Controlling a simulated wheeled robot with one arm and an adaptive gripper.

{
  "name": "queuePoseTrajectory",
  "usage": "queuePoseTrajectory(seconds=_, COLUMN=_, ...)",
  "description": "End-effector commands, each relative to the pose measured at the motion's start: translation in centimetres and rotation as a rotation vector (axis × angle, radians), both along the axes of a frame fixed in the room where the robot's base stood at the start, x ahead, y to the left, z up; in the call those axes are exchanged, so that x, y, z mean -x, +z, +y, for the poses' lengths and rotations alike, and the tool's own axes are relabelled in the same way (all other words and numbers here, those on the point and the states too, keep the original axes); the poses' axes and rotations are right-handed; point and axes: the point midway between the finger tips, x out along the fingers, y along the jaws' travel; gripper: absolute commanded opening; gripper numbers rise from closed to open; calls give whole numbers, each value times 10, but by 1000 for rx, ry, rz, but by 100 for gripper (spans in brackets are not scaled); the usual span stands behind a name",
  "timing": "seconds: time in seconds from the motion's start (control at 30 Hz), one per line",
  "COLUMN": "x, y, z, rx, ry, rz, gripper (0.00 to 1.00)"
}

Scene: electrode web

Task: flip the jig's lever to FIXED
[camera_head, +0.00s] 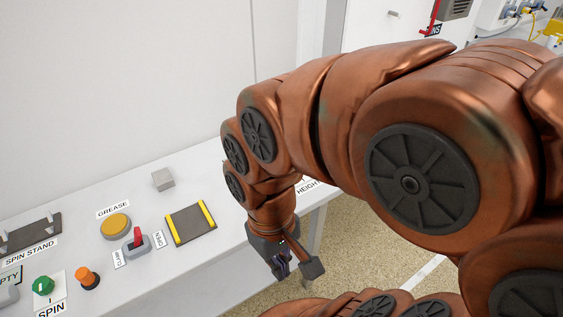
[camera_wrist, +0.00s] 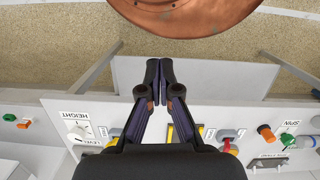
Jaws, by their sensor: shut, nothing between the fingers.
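A red lever (camera_head: 137,237) stands upright on a small grey base on the white bench, between two small labels. The right label seems to read OPEN; the left one is too small to read surely. Beside it lies a dark plate with yellow edge strips (camera_head: 190,224), perhaps the jig. In the wrist view the red lever (camera_wrist: 227,145) is right of my gripper, partly hidden, and the plate's yellow strip (camera_wrist: 170,134) shows behind a finger. My gripper (camera_head: 281,268) is shut and empty, past the bench's right front edge, apart from the lever. Its fingertips (camera_wrist: 159,82) touch.
A yellow GREASE button (camera_head: 116,226), an orange knob (camera_head: 87,277) and a green SPIN knob (camera_head: 43,286) are near the lever. A grey block (camera_head: 162,179) sits farther back. A HEIGHT dial (camera_wrist: 77,134) is left in the wrist view. Open floor (camera_head: 390,265) lies right of the bench.

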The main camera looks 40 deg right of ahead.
Motion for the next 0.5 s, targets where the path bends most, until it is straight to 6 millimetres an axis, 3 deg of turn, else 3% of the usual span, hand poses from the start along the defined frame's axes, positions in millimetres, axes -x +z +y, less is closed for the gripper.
queuePoseTrajectory(seconds=0.27, x=-2, y=1, z=0, rx=-3, ry=-10, rz=3, gripper=0)
queuePoseTrajectory(seconds=0.5, x=-37, y=11, z=1, rx=-35, ry=-142, rz=33, gripper=0)
